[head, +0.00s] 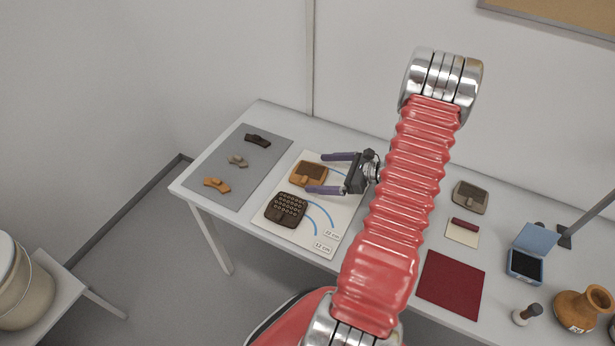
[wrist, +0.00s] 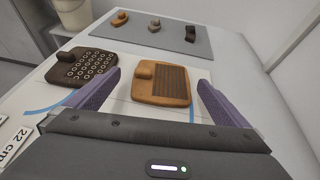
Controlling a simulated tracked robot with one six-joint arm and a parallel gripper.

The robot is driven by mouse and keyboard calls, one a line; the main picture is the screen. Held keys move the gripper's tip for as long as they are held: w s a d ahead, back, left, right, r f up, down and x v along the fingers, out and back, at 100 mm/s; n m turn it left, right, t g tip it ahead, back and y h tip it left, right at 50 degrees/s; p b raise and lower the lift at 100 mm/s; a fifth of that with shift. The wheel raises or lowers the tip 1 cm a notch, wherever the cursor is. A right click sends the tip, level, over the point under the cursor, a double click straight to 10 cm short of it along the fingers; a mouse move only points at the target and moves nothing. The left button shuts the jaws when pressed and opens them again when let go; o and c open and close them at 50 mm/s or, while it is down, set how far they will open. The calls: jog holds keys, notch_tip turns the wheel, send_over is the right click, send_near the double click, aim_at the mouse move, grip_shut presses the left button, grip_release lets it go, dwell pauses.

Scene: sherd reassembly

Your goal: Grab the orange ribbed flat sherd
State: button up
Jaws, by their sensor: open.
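The orange flat sherd (head: 309,173) lies on a white sheet on the table. In the wrist view the orange sherd (wrist: 161,85) shows dark ribs on its right part and a raised knob at its upper left. My gripper (head: 332,173) is open, with its two purple fingers on either side of the sherd in the picture. In the wrist view my gripper (wrist: 152,90) has the sherd centred between and slightly beyond the fingertips. I cannot tell how high the fingers are above the sheet.
A dark sherd with ring marks (head: 286,208) lies close by on the white sheet (head: 338,217). A grey mat (head: 213,163) with several small pieces is to the left. A grey-brown sherd (head: 470,197), blue box (head: 526,264) and orange pot (head: 582,309) stand at the right.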

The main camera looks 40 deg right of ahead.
aim_at(297, 171)
jog(key=shift+d+x, duration=0.2)
jog(key=shift+x, duration=2.4)
jog(key=shift+w, duration=0.1)
jog(key=shift+c, duration=0.5)
jog(key=c, duration=1)
jog(key=shift+r, duration=0.2)
notch_tip(297, 171, up, 10)
jog(key=shift+f, duration=0.15)
